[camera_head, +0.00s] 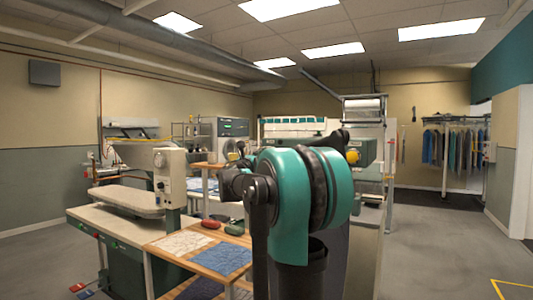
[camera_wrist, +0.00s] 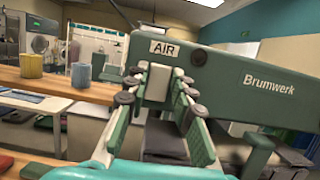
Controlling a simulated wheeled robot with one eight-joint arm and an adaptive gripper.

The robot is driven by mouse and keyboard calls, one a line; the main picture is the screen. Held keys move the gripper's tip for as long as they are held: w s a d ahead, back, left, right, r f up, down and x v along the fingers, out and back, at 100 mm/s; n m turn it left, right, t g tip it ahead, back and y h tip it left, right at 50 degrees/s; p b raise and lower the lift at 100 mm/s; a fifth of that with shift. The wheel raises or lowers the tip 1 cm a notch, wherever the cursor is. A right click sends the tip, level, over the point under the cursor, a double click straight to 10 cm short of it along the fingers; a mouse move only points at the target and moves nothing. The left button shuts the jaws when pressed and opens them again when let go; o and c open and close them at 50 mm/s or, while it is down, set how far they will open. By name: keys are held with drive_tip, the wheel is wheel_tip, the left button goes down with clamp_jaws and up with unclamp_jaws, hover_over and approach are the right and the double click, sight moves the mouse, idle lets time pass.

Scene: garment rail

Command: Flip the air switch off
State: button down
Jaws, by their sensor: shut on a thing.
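The air switch (camera_wrist: 157,84) is a pale block below a white "AIR" label (camera_wrist: 164,48) on a green machine arm marked "Brumwerk" (camera_wrist: 260,84). In the wrist view my gripper (camera_wrist: 159,88) has one finger on each side of the switch and is shut on it. The fingers hide parts of its sides, and I cannot tell its on or off position. In the head view my own arm fills the middle and hides the gripper and the switch.
A yellow cup (camera_wrist: 31,66) and a blue cup (camera_wrist: 81,75) stand on a wooden shelf (camera_wrist: 70,91) left of the switch. In the head view a pressing table (camera_head: 125,227) stands at left, and a garment rail (camera_head: 455,118) at back right. Floor at right is clear.

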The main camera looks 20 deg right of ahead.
drive_tip(key=c, duration=1.3)
unclamp_jaws()
drive_tip(key=v, duration=1.2)
